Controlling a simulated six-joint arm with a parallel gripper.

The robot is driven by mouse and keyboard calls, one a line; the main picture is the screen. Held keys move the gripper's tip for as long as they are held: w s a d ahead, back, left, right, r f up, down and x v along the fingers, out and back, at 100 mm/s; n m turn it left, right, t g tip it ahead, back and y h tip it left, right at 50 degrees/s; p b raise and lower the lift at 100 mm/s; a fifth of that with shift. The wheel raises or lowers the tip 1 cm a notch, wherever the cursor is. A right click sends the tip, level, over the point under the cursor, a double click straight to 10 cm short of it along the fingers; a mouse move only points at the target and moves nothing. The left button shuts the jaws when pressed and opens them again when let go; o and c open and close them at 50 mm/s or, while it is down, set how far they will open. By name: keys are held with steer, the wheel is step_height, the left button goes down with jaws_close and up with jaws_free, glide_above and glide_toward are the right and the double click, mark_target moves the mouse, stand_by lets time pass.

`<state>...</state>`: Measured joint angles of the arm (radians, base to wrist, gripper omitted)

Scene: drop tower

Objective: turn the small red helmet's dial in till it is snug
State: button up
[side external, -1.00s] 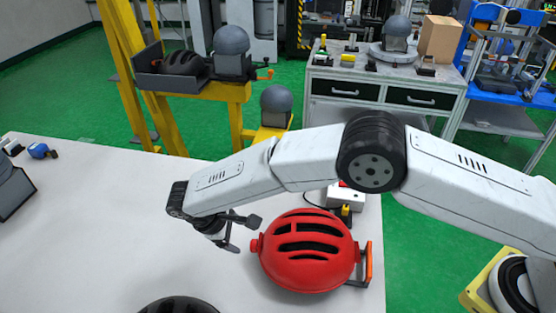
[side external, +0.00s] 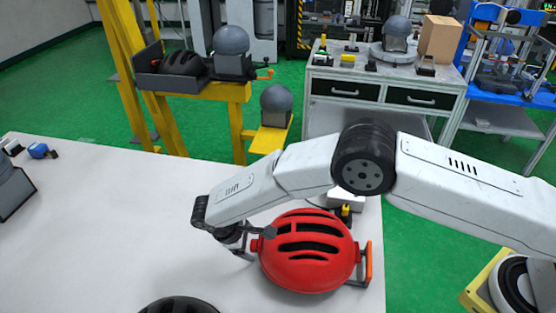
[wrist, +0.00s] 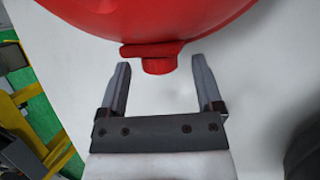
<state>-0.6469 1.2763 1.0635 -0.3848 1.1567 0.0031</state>
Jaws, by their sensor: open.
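The red helmet (side external: 308,252) sits on the white table, with long black vents across its shell. In the wrist view the helmet's underside edge (wrist: 150,18) fills the top. Its red dial (wrist: 159,65) sticks out from the rim toward my gripper. My gripper (wrist: 163,75) is open, with one finger on each side of the dial and clear space between the fingers and it. In the side external view my gripper (side external: 255,248) is at the helmet's left side, and the dial is largely hidden there.
An orange-and-grey stand (side external: 367,264) is at the helmet's right. A black helmet (side external: 178,306) shows at the table's front edge. A white box (side external: 346,198) stands behind the red helmet. The table's left middle (side external: 120,220) is clear.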

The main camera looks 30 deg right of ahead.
steer(key=shift+d+f, duration=0.25)
steer(key=shift+f, duration=0.2)
jaws_close()
steer(key=shift+t+h, duration=0.3)
steer(key=shift+s+a+f+m+t+h, duration=0.1)
steer(key=shift+m+t+h, duration=0.05)
steer(key=shift+t+h, duration=0.4)
steer(key=shift+s+a+m+t+h, duration=0.1)
steer(key=shift+m+t+h, duration=0.05)
steer(key=shift+t+h, duration=0.4)
steer(key=shift+f+m+t+h, duration=0.1)
steer(key=shift+m+t+h, duration=0.3)
steer(key=shift+t+h, duration=0.8)
jaws_free()
